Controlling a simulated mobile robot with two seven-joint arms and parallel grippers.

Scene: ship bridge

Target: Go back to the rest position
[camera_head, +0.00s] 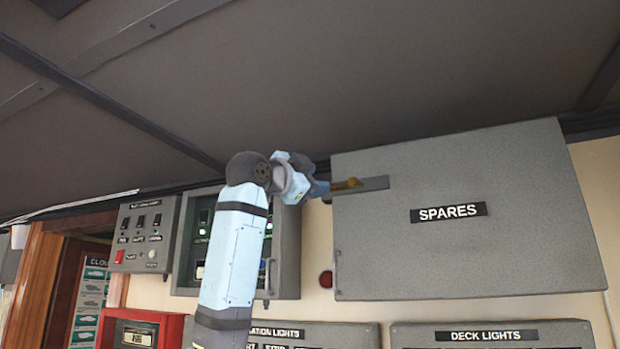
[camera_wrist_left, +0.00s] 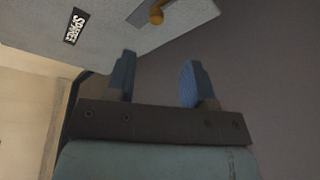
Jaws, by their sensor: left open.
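My left arm rises from the bottom of the head view, and my left gripper (camera_head: 325,188) is at the left edge of the grey SPARES box (camera_head: 470,240). A yellow-brown knob (camera_head: 347,183) on a dark plate sits at the box's upper left, just right of the gripper. In the left wrist view the two blue fingers of the gripper (camera_wrist_left: 157,80) are apart with nothing between them. The knob (camera_wrist_left: 156,15) shows beyond the fingertips, apart from them. My right gripper is in neither view.
Grey switch panels (camera_head: 146,235) hang left of the box, one partly behind my arm. A red box (camera_head: 140,330) and a DECK LIGHTS panel (camera_head: 490,336) are below. The dark ceiling (camera_head: 330,80) is close above. A wooden door frame (camera_head: 40,270) stands at far left.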

